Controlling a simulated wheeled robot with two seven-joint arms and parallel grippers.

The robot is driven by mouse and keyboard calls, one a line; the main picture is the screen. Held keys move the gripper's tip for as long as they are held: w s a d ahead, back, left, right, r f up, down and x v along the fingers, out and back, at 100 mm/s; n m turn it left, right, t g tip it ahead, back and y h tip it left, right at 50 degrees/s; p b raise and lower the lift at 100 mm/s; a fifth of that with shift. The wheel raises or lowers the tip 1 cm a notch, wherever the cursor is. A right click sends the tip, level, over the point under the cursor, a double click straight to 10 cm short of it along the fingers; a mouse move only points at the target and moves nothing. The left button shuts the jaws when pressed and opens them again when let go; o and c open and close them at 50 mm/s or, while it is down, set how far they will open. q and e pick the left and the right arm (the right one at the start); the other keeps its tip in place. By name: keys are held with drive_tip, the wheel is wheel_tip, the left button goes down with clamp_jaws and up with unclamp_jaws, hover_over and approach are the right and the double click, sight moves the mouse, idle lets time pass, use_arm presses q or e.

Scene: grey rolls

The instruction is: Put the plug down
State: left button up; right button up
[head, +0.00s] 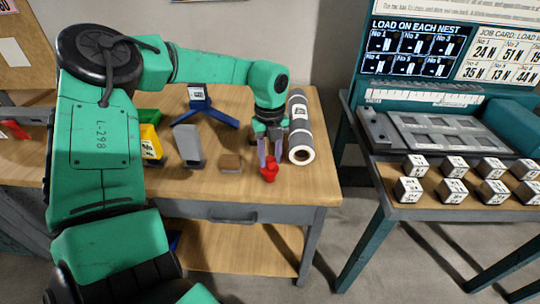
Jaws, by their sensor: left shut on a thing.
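The red plug (268,172) shows near the right end of the wooden table (205,187), close to its front edge. My left gripper (270,158) reaches down from above, its fingers shut on the plug's upper part. The plug looks upright. I cannot tell whether its base touches the table top or hangs slightly above it. My right gripper is not in view.
A grey roll (299,115) lies just right of the gripper. A teal bench (380,185) with several white cubes stands at right.

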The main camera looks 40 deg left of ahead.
use_arm(q)
drive_tip(key=o, duration=1.1)
drive_tip(key=shift+c, duration=0.2)
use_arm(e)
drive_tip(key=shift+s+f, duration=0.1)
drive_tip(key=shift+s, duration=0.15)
use_arm(q)
drive_tip(key=shift+r, duration=0.1)
wheel_tip(320, 180, up, 12)
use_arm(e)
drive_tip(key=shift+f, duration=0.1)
